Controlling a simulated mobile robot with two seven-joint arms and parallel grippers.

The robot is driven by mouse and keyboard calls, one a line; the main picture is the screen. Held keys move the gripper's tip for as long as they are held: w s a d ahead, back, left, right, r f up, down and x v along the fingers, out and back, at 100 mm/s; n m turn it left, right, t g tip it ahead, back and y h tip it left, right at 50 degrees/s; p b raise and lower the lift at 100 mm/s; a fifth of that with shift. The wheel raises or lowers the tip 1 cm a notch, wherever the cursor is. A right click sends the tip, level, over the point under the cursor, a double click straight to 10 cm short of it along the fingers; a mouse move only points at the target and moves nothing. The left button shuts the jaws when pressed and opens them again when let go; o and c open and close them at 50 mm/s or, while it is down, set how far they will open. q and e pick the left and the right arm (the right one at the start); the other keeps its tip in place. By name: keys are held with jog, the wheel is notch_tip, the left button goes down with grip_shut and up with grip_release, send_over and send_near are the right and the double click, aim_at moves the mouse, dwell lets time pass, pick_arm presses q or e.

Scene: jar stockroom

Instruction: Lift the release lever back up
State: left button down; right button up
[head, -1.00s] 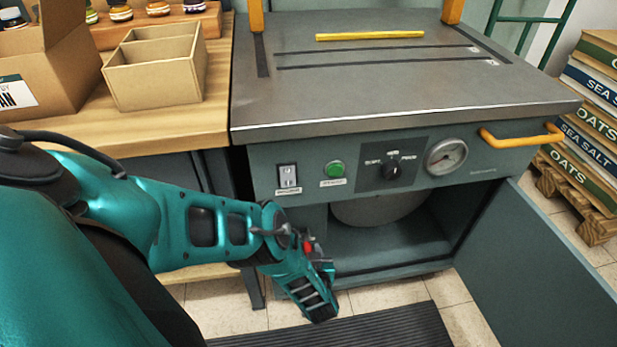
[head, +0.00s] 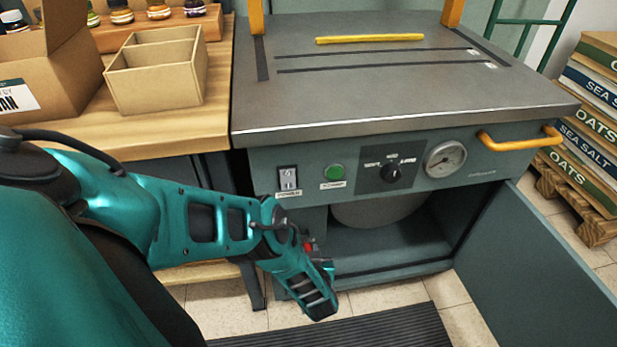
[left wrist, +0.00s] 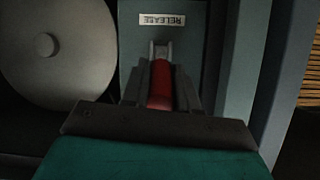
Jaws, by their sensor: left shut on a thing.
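The red release lever (left wrist: 160,85) shows in the left wrist view, below a white RELEASE label (left wrist: 162,20) on a grey-green panel. My left gripper (left wrist: 160,100) is shut on the lever, with its dark fingers on either side of the red grip. In the head view my left gripper (head: 318,300) is low in front of the machine's open lower compartment, left of its middle. My right gripper is not in view.
The grey-green machine (head: 300,225) has its door (head: 545,265) open to the right. A round grey tank (head: 380,212) sits inside the compartment. A wooden table (head: 175,135) with cardboard boxes stands left. A dark ribbed mat (head: 390,328) lies on the floor.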

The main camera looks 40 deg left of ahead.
aim_at(307, 246)
pick_arm(q)
jog(key=shift+w+a+r+g+h+p, duration=0.1)
jog(key=shift+a+r+g+h+p, duration=0.1)
jog(key=shift+r+p, duration=0.2)
jog(key=shift+w+a+r+g+h+p, duration=0.1)
jog(key=shift+r+g+h+p, duration=0.1)
jog(key=shift+r+p, duration=0.15)
jog(key=shift+w+r+h+p, duration=0.1)
jog(key=shift+r+h+p, duration=0.15)
jog(key=shift+p, duration=0.25)
jog(key=shift+w+a+r+g+h+p, duration=0.15)
jog(key=shift+a+r+g+h+p, duration=0.1)
jog(key=shift+g+h+p, duration=0.2)
jog(key=shift+w+a+r+g+h+p, duration=0.1)
jog(key=shift+w+a+g+h+p, duration=0.1)
jog(key=shift+g+h+p, duration=0.2)
jog(key=shift+w+a+r+g+h, duration=0.2)
jog(key=shift+g+h, duration=0.2)
jog(key=shift+h, duration=0.05)
jog(key=shift+w+a+r+g+h, duration=0.15)
jog(key=shift+a+g+h, duration=0.05)
jog(key=shift+g+h, duration=0.2)
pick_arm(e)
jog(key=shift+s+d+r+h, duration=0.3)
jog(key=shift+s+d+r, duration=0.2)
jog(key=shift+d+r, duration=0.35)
